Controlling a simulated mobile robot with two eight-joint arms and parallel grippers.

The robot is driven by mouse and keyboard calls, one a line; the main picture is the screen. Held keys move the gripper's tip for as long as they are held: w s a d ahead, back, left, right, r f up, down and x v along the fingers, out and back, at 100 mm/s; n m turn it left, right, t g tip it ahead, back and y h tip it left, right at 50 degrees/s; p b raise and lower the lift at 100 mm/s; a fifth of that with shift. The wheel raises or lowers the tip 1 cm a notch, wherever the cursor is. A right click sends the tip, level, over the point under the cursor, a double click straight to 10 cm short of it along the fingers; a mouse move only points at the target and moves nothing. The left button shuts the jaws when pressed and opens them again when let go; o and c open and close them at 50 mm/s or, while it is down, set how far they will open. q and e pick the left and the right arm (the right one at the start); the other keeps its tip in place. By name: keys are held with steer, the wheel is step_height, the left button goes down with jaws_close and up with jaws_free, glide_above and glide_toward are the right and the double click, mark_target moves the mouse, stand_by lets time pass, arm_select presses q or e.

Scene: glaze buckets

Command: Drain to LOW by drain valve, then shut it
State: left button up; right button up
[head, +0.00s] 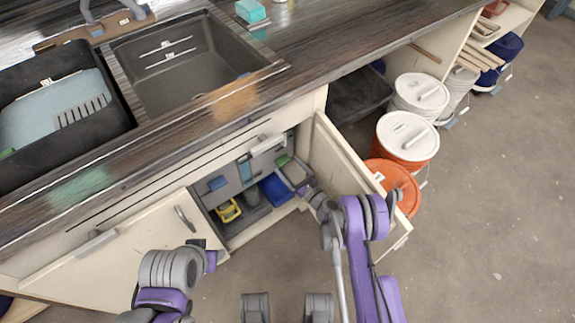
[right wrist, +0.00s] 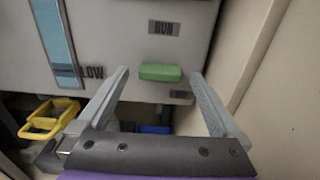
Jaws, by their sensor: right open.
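The drain valve's handle looks to be the green bar (right wrist: 160,72) on the grey tank front (right wrist: 125,45), lying level below a RUN label (right wrist: 163,27). It also shows in the head view (head: 283,160). My right gripper (right wrist: 160,85) is open, its fingers on either side of the bar with gaps to both. A blue sight gauge (right wrist: 56,40) is at the left, with a LOW label (right wrist: 92,72) beside its lower part. I cannot tell the liquid level surely. My left gripper (head: 210,260) is by the left cabinet door; its fingers are unclear.
The open cabinet door (head: 350,165) stands close on the right of my right arm. A yellow container (head: 228,210) and a blue one (head: 276,190) are low in the cabinet. White-lidded buckets (head: 405,135) stand beyond the door. The floor at right is clear.

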steer(key=shift+w+a, duration=0.35)
steer(key=shift+w, duration=0.2)
steer(key=shift+c, duration=0.2)
steer(key=c, duration=1.3)
